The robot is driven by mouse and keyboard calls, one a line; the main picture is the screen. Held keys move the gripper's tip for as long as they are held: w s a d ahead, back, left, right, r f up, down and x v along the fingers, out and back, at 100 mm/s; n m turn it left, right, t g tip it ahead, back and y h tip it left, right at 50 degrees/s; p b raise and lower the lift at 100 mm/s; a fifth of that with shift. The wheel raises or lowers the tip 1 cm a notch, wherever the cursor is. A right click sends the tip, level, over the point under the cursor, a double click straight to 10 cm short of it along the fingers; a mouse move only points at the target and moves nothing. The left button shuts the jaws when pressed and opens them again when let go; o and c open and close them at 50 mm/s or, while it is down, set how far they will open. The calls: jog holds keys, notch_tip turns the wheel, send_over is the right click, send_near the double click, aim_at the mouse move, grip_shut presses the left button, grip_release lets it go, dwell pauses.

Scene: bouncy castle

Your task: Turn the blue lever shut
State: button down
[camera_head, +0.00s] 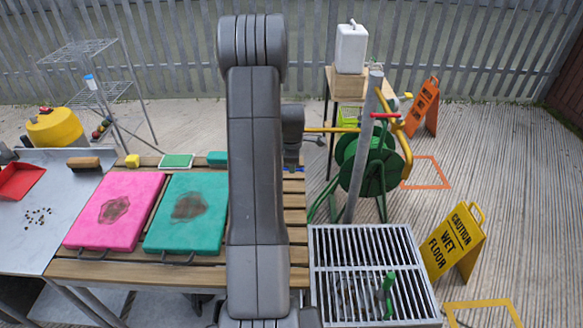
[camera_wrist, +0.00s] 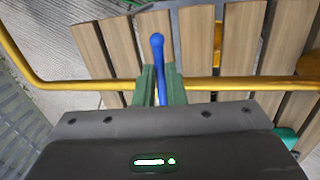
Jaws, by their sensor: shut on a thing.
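The blue lever (camera_wrist: 157,50) shows in the wrist view with its rounded end pointing up the picture. It lies across the line of the yellow pipe (camera_wrist: 240,84), roughly at right angles to it in this view. My gripper (camera_wrist: 159,72) has its two green fingers on either side of the lever and is shut on it. The lever's lower part is hidden behind the gripper body. In the head view my arm hides most of the lever, and the yellow pipe (camera_head: 332,130) runs right from behind the arm.
A slatted wooden table (camera_head: 297,220) lies below, holding a pink pad (camera_head: 140,190) and a teal pad (camera_head: 208,230). A green hose reel (camera_head: 362,172) and a grey post (camera_head: 357,170) stand to the right. A metal grate (camera_head: 335,240) is at front right, near a wet floor sign (camera_head: 455,240).

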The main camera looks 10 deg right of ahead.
jog(key=shift+w+d+n, duration=0.1)
jog(key=shift+w+n, duration=0.15)
jog(key=shift+n, duration=0.25)
jog(key=c, duration=1.5)
grip_release()
jog(key=shift+r, duration=0.1)
jog(key=s+r, duration=0.1)
jog(key=r, duration=0.3)
jog(key=r+b, duration=0.1)
jog(key=r, duration=0.4)
jog(key=s+r, duration=0.1)
jog(key=r, duration=0.3)
jog(key=shift+s+a+r+b, duration=0.2)
jog(key=shift+s+a+b, duration=0.1)
jog(key=shift+s+b, duration=0.1)
jog(key=w+f, duration=0.1)
jog(key=f, duration=0.3)
jog(key=f+p, duration=0.1)
jog(key=f, duration=0.4)
jog(key=w+f, duration=0.1)
jog(key=f, duration=0.3)
jog(key=shift+w+d+f+p, duration=0.3)
jog(key=shift+w+f+p, duration=0.05)
